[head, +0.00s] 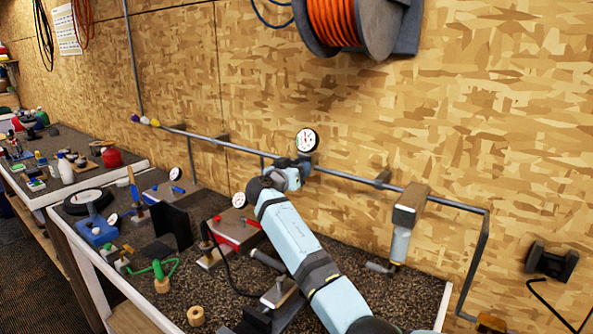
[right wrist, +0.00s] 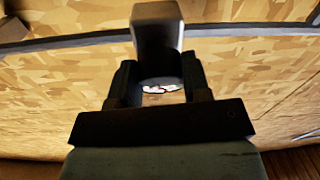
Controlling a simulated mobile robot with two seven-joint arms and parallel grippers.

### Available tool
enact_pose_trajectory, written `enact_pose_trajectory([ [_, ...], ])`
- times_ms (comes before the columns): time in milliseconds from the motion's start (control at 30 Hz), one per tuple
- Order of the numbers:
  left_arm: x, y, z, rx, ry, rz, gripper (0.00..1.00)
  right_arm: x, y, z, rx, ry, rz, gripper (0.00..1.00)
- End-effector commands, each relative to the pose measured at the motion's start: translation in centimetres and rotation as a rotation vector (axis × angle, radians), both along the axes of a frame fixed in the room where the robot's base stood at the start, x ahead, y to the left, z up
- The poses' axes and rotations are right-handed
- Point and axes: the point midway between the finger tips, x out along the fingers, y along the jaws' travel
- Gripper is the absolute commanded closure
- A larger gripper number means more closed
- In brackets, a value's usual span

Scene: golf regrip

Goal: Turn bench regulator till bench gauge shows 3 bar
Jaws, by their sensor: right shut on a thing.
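The bench gauge (head: 306,140) is a round white dial with a dark rim, mounted on the grey pipe along the wall. Its needle is too small to read in the head view. My right gripper (head: 303,164) is at the bench regulator just below the gauge, and my wrist hides most of the regulator. In the right wrist view the two dark fingers of my right gripper (right wrist: 159,82) are shut on the regulator, whose grey block-like body (right wrist: 157,33) rises beyond them. A sliver of white dial with red marks (right wrist: 160,88) shows between the fingers. My left gripper is out of view.
The grey pipe (head: 250,151) runs along the chipboard wall. A hanging tool (head: 399,243) is right of my arm. An orange hose reel (head: 345,22) is above. The dark bench (head: 420,290) holds a red box (head: 236,230), another gauge (head: 239,200) and several tools left of my arm.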

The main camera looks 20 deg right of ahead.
Motion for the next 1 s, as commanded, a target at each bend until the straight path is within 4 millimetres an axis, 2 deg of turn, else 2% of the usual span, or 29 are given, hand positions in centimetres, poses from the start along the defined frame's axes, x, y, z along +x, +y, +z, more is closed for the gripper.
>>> enact_pose_trajectory([
  [500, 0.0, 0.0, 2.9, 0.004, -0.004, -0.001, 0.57, -0.2, -0.1, 0.3, -0.199, 0.343, 0.197, 0.80],
  [700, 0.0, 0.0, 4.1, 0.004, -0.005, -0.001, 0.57, -0.2, -0.1, 0.2, -0.247, 0.427, 0.245, 0.80],
  [1000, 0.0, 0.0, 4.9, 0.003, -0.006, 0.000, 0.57, -0.3, -0.2, 0.0, -0.280, 0.484, 0.278, 0.80],
])
